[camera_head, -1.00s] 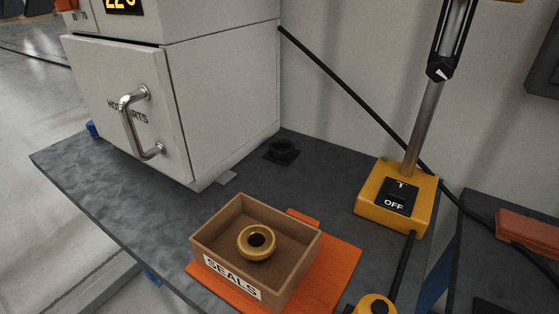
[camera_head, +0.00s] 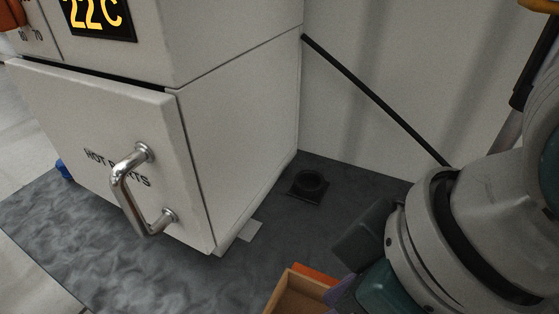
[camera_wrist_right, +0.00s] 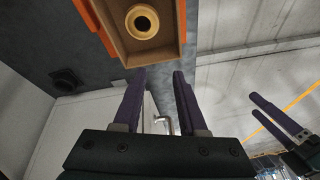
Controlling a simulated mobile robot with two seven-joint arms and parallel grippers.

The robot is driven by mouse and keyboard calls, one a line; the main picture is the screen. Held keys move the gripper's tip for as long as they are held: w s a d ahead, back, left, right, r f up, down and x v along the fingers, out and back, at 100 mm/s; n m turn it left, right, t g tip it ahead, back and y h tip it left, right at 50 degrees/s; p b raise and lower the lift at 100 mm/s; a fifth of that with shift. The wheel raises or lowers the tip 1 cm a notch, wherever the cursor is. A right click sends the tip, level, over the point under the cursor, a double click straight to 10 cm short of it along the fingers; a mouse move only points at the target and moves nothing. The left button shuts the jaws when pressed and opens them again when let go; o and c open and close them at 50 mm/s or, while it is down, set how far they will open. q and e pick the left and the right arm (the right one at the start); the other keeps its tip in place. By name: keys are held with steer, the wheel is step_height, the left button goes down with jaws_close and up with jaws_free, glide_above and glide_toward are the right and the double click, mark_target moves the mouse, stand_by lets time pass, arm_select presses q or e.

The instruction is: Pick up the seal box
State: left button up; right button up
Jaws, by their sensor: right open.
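The seal box (camera_wrist_right: 181,22) is an open brown tray at the top of the right wrist view, with a brass ring (camera_wrist_right: 142,22) inside. In the head view only a corner of the box (camera_head: 292,293) shows at the bottom edge; the rest is out of frame or behind my right arm. My right gripper (camera_wrist_right: 159,74) is open, with its two purple fingers pointing at the box's near wall and nothing between them. My left gripper (camera_wrist_right: 254,104) shows at the right of the wrist view, fingers apart and empty, away from the box.
A white cabinet (camera_head: 240,130) with a metal handle (camera_head: 130,190) stands at the left. A black socket (camera_head: 308,186) sits on the dark bench behind the box. The bench front-left is clear.

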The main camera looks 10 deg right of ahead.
steer(key=w+d+f+n+g+h+b, duration=0.2)
steer(key=w+d+f+n+h+b, duration=0.15)
steer(key=w+d+b, duration=0.2)
steer(key=f, duration=0.3)
steer(key=f+b, duration=0.1)
steer(key=f, duration=0.2)
steer(key=f+b, duration=0.1)
steer(key=f, duration=0.3)
steer(key=shift+w+a, duration=0.15)
steer(key=shift+w, duration=0.25)
arm_select(q)
step_height(320, 180, down, 8)
steer(key=shift+f, duration=0.2)
steer(key=shift+d, duration=0.1)
arm_select(e)
steer(key=shift+c, duration=0.3)
jaws_close()
